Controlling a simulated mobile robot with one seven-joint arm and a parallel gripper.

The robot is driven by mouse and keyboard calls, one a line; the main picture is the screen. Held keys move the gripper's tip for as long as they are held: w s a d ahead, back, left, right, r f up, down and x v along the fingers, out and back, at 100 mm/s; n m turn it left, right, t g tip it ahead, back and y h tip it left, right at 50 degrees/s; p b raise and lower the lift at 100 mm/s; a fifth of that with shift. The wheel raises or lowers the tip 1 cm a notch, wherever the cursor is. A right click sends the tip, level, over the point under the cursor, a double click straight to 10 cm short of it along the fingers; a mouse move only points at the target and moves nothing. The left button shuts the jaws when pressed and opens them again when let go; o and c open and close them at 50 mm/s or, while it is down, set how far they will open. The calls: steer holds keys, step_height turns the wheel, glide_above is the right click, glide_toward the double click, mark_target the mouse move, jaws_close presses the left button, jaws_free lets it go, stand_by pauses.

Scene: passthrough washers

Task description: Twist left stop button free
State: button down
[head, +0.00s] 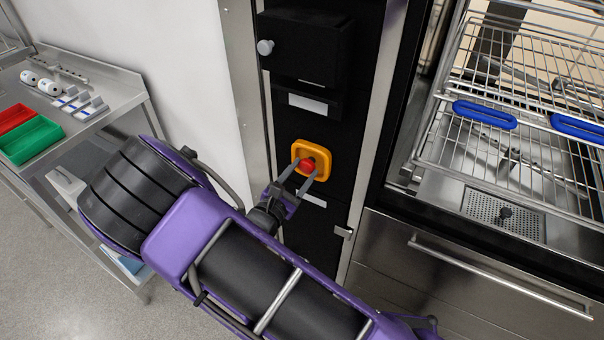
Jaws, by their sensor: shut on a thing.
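The stop button (307,165) is a red knob inside a square yellow surround (325,153) on the black panel left of the washer opening. My gripper (305,169) reaches it from the lower left. Its two grey fingers lie on either side of the red knob and are shut on it. The fingers hide parts of the knob's sides and of the surround. I cannot tell from this view how far the knob is turned.
A black box with a round grey knob (265,47) sits above on the panel. A small latch (343,232) is below right. Right is the washer with a wire rack (520,95) and drawer handle (500,275). A steel table (85,115) with red and green bins stands left.

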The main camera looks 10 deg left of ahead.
steer(key=shift+m+b, duration=0.65)
steer(key=shift+m, duration=0.85)
steer(key=shift+c, duration=1.4)
jaws_free()
steer(key=v, duration=1.7)
steer(key=shift+s, duration=0.2)
steer(key=shift+a, duration=0.1)
